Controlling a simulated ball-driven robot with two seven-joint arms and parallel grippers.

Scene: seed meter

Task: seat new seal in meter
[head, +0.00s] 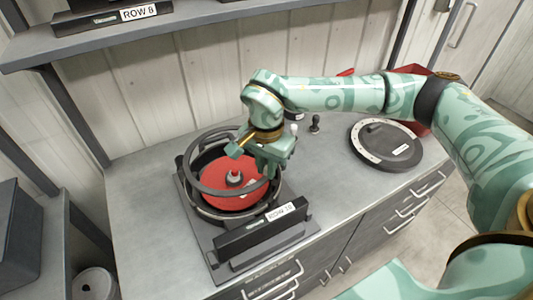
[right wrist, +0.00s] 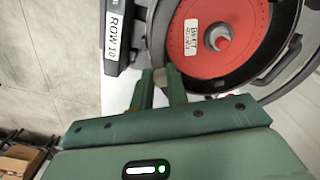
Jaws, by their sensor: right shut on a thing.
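The seed meter is an open, round black housing (head: 224,218) on the worktop, with a red seed disc (head: 220,170) and a central hub inside. In the right wrist view the red disc (right wrist: 189,60) carries a white label. A thin dark grey ring, the seal (head: 190,181), is over the housing. It looks raised and not flush with the housing; the exact gap cannot be told. My right gripper (head: 270,170) is at the ring's right side, shut on it. The fingertips (right wrist: 161,82) are at the ring's edge in the right wrist view. My left gripper is not in view.
A block labelled ROW 10 (head: 262,228) stands in front of the meter. A round dark cover with a cream rim (head: 358,151) lies on the worktop at right. A small black knob (head: 315,124) stands behind. A red bin (head: 416,128) is at the back right. A shelf (head: 170,22) hangs above.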

